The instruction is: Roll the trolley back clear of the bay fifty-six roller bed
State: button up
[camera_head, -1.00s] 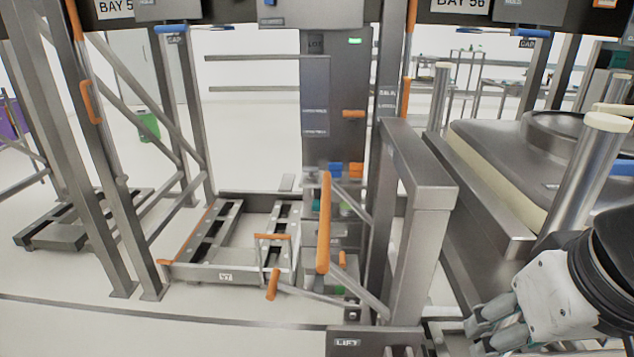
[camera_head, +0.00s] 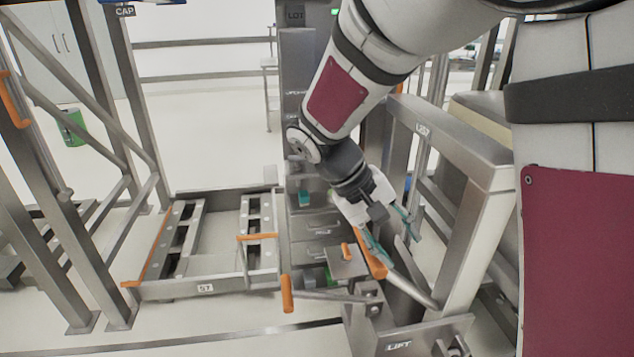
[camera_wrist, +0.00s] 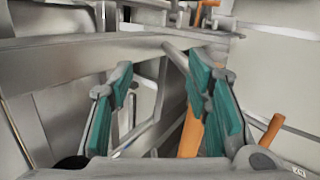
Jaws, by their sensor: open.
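An orange grip (camera_head: 376,266) on a lever is just below the fingers. In the wrist view an orange bar (camera_wrist: 190,135) shows between the open teal fingers (camera_wrist: 165,100), with a grey beam behind; I cannot tell whether they touch it. The roller bed behind the frame is mostly hidden by the frame and my arm.
A low steel floor frame marked 57 (camera_head: 205,288) with orange edges lies left of centre. Another orange lever grip (camera_head: 287,294) sticks out low in front. Slanted steel posts (camera_head: 45,200) stand at left. A green bin (camera_head: 73,128) is farther back. Front floor at left is clear.

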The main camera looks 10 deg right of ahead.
aim_at(358, 235)
jog(key=w+a+f+h, duration=0.1)
jog(key=w+f+h, duration=0.1)
jog(key=w, duration=0.1)
jog(key=w+a+f+n+t+h, duration=0.1)
jog(key=w+f+h, duration=0.1)
jog(key=w, duration=0.1)
jog(key=w+a+f+h+b, duration=0.1)
jog(key=w+a+f+h, duration=0.1)
jog(key=w, duration=0.1)
jog(key=shift+w+f+n+t+h, duration=0.2)
jog(key=shift+w+n+t+h, duration=0.1)
jog(key=shift+t, duration=0.1)
jog(key=w+a+f+n+t+h, duration=0.3)
jog(key=w+a+t+h, duration=0.2)
jog(key=w+a+t, duration=0.4)
jog(key=shift+g, duration=0.7)
jog(key=x, duration=0.4)
jog(key=s+x, duration=0.1)
jog(key=x, duration=0.6)
jog(key=shift+s+d, duration=0.2)
jog(key=shift+d, duration=0.45)
grip_shut()
